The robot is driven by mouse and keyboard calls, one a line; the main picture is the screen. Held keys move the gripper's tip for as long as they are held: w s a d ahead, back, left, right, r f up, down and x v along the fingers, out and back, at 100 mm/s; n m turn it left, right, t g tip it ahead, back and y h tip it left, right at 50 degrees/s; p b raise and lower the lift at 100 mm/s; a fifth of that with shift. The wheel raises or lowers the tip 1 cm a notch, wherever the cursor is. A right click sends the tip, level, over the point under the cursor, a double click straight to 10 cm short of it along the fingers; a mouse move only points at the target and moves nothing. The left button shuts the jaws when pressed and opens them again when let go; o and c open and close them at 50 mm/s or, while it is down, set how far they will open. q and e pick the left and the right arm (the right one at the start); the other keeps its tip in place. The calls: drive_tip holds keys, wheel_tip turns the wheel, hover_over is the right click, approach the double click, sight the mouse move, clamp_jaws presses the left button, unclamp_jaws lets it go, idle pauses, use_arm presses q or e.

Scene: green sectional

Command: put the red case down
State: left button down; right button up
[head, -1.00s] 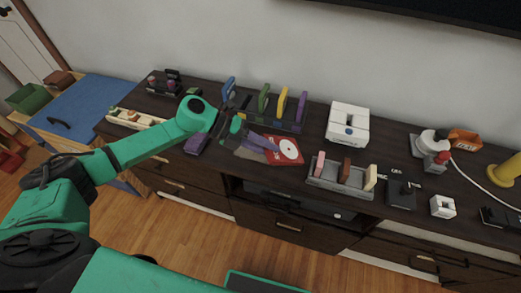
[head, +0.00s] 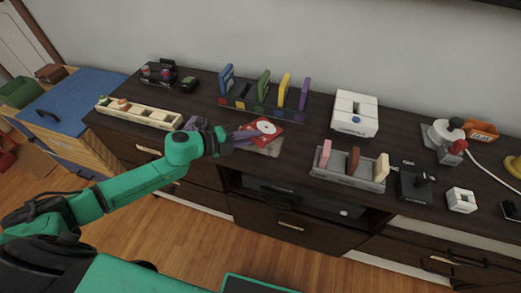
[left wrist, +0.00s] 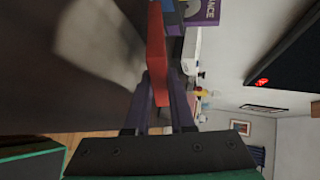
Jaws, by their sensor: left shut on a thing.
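The red case (head: 265,127) is thin and flat, with a white disc on its upper face. It is over the dark cabinet top, in front of a slotted rack. My left gripper (head: 247,136) comes in from the left and is shut on the case's near left edge. In the left wrist view the red case (left wrist: 157,45) shows edge-on between the two purple fingers (left wrist: 160,98), apart from the dark surface. A pale beige patch (head: 269,148) lies on the cabinet top below and in front of the case. My right gripper is not in view.
The slotted rack (head: 238,104) holds several coloured cases behind. A grey holder (head: 345,178) with three upright pieces stands to the right, a white box (head: 355,114) behind it. A cream tray (head: 140,114) lies to the left. The cabinet's front edge is near the patch.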

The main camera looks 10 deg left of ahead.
use_arm(q)
drive_tip(key=shift+f, duration=0.65)
drive_tip(key=shift+r, duration=0.1)
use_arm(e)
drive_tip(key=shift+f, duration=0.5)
use_arm(q)
drive_tip(key=c, duration=0.9)
unclamp_jaws()
drive_tip(key=v, duration=0.5)
drive_tip(key=shift+s+p, duration=0.1)
drive_tip(key=shift+p, duration=0.2)
drive_tip(key=shift+p+v, duration=0.9)
drive_tip(key=shift+v, duration=0.3)
drive_tip(key=shift+s+a+r, duration=0.15)
drive_tip(key=shift+a, duration=0.05)
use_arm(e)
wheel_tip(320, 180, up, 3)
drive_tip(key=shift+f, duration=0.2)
